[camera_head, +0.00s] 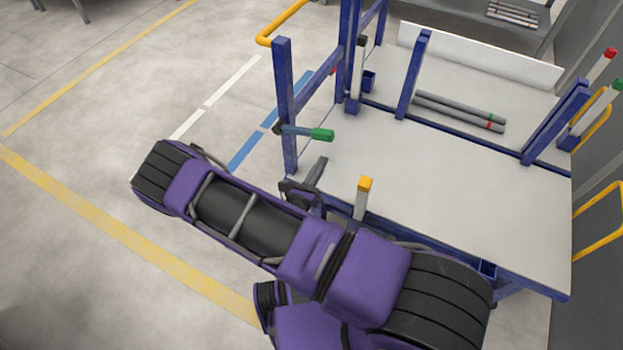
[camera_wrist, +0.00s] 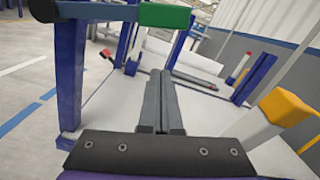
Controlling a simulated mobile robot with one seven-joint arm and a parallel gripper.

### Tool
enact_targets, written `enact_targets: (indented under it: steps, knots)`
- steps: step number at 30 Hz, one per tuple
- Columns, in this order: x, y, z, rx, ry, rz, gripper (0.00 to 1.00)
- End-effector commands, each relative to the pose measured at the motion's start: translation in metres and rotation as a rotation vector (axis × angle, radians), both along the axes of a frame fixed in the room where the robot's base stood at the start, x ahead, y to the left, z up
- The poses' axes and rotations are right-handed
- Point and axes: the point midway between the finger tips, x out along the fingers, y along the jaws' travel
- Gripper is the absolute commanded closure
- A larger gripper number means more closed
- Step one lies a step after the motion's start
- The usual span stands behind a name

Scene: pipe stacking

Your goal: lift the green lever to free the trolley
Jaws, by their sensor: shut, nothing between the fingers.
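The green lever (camera_head: 322,135) sticks out to the right from a blue corner post of the trolley (camera_head: 430,195), on a dark rod that looks about level. In the wrist view the lever's green grip (camera_wrist: 165,15) lies across the top, above my fingertips in the picture. My gripper (camera_head: 320,162) is shut and empty, just below the green grip in the head view. In the wrist view its fingers (camera_wrist: 160,78) are pressed together. I see a gap between the fingers and the lever in both views. The trolley has a pale deck and blue frame.
A white post with an orange cap (camera_head: 363,190) stands close to the right of my gripper. Grey pipes (camera_head: 460,110) lie on the far part of the deck. Blue uprights (camera_head: 412,75) rise behind. Open floor lies to the left.

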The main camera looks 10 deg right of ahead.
Motion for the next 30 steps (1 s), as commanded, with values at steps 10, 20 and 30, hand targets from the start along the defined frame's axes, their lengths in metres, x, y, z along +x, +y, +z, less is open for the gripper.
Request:
enact_targets:
  steps: [10,20,30]
  knots:
    - [0.020,-0.003,0.035,0.000,0.000,0.000,1.00]
    - [0.021,-0.002,0.039,0.000,0.000,0.000,1.00]
    - [0.021,-0.002,0.046,-0.030,0.022,0.000,1.00]
